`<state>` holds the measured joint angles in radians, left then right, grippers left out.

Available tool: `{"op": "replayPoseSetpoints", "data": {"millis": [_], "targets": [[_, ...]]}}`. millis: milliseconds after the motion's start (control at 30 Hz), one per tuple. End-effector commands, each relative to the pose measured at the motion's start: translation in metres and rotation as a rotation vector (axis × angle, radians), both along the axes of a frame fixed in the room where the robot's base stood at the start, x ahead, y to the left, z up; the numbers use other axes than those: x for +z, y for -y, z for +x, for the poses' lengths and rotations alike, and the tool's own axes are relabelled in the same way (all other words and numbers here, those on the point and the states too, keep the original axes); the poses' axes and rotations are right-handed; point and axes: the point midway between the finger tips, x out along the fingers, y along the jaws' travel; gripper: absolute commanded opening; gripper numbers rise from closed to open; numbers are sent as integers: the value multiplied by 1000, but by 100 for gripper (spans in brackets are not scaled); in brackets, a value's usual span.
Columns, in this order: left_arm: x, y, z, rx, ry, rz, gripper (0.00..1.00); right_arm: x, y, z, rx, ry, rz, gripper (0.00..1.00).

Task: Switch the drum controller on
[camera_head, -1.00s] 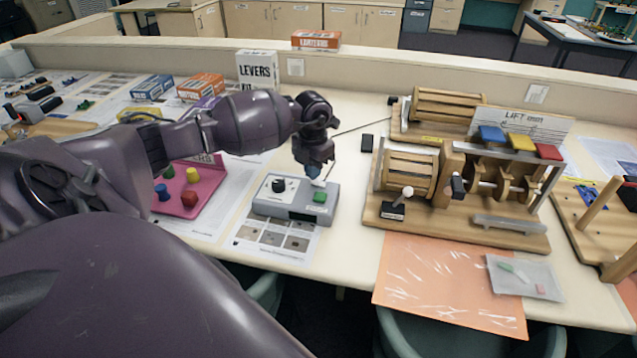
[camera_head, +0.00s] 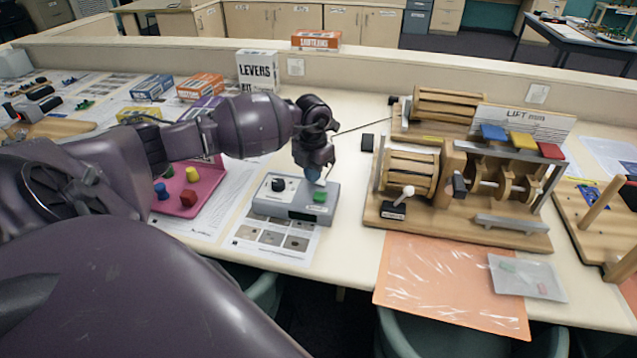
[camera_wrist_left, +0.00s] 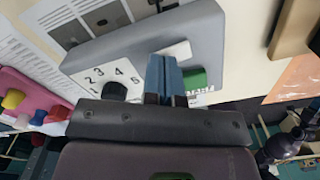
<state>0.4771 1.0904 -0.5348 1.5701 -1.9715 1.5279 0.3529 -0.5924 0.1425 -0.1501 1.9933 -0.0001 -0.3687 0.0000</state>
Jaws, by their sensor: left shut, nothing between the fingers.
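The drum controller (camera_head: 265,207) is a grey box on the table in the middle of the head view, lying partly on a printed sheet. It has a black dial knob (camera_head: 278,185) on a white plate, and a green switch part (camera_head: 320,197) at its right. In the left wrist view the controller (camera_wrist_left: 200,25) shows close up, with the numbered dial (camera_wrist_left: 115,91) and the green part (camera_wrist_left: 196,82). My left gripper (camera_head: 314,178) points down, shut and empty, over the switch. Its blue fingertips (camera_wrist_left: 164,76) sit beside the green part and hide some of it. I cannot tell whether they touch. My right gripper is out of view.
A wooden lift model (camera_head: 460,215) with drums and coloured keys stands to the right. A pink tray (camera_head: 205,190) with coloured pegs is at the left. An orange sheet (camera_head: 430,285) and a clear bag (camera_head: 530,278) lie in front. Kit boxes (camera_head: 257,70) stand behind.

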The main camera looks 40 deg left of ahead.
Motion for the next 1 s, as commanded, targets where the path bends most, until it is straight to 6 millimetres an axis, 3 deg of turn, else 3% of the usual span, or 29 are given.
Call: {"op": "replayPoseSetpoints", "data": {"millis": [600,1000], "targets": [[-7,0,0,0,-1,0,0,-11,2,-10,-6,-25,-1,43],[17,0,0,0,0,0,0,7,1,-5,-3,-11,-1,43]]}}
